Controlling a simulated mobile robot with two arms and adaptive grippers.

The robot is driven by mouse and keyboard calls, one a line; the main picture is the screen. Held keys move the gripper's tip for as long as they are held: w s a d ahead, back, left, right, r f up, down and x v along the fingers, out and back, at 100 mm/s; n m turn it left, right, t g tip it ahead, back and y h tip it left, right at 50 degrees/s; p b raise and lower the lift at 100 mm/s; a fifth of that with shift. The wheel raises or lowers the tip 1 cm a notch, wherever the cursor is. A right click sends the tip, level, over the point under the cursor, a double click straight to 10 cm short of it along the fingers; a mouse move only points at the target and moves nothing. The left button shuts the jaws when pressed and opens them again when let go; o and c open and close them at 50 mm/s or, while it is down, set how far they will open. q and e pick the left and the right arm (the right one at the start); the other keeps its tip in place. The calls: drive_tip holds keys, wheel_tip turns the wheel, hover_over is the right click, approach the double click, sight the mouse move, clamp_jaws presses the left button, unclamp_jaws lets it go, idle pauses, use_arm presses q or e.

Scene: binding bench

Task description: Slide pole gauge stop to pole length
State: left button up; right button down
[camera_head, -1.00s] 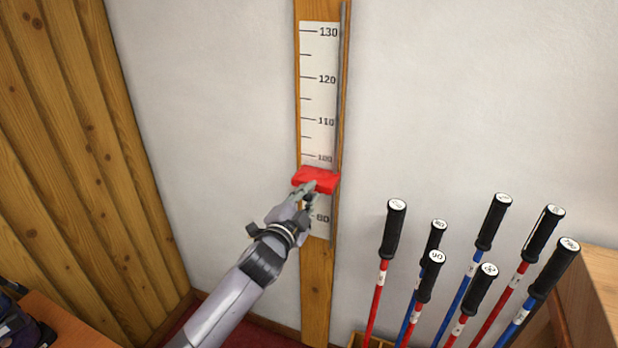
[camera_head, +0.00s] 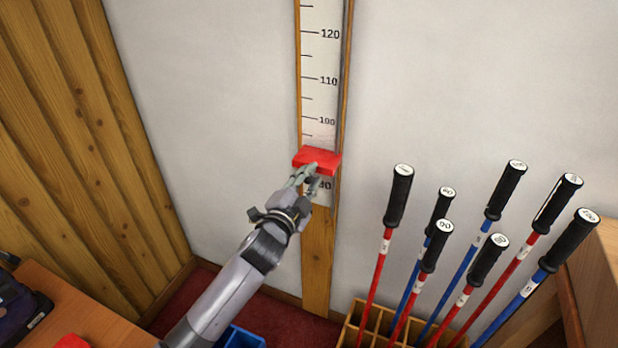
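The pole gauge is a white scale (camera_head: 321,60) on a wooden board fixed upright to the wall, with a metal rail along its right side. The red gauge stop (camera_head: 320,157) sits across the scale below the 100 mark and above the 80 mark, hiding the marks between. My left gripper (camera_head: 311,175) reaches up from below and has its fingers at the stop's front edge, shut on it; the far side of the grip is partly hidden. Several poles with black grips (camera_head: 398,196) and numbered white caps stand at the right; one cap reads 90. My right gripper is not in view.
The poles stand in a divided wooden rack (camera_head: 350,325) on the red floor. A wooden cabinet (camera_head: 598,290) is at the far right. A wooden table (camera_head: 75,310) is at lower left, and a blue bin (camera_head: 240,338) is on the floor beside my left arm.

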use_arm(q)
drive_tip(key=shift+o, duration=0.9)
drive_tip(key=shift+r, duration=0.2)
drive_tip(key=shift+a, duration=0.1)
drive_tip(key=shift+f, duration=0.1)
drive_tip(key=shift+a, duration=0.1)
drive_tip(key=v, duration=1.2)
